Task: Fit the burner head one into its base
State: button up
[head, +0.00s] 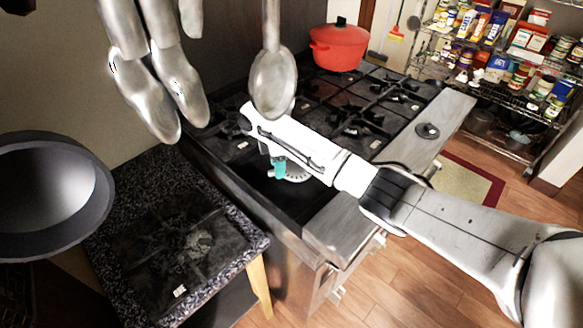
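My gripper (279,168) is low over the near-left corner of the stove (302,206), with a teal part showing. My white wrist link hides most of its fingers. A grey, round, notched piece, which looks like a burner head (296,174), shows partly beside the teal part. I cannot tell whether the gripper holds it or whether it rests on the stove. No burner base shows under it, as the arm covers that area. A dark round cap-like piece (427,130) lies on the stove's grey front ledge (445,112).
A red pot (338,46) stands on the far burners among black grates (375,115). Metal spoons (272,82) hang close in front of the view. A dark bowl (50,195) is at left. A speckled side table (120,285) bears a black grate (175,235).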

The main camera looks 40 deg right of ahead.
notch_tip(320, 180, up, 11)
jog(key=b, duration=0.1)
dwell(0.6)
jog(key=shift+f, duration=0.15)
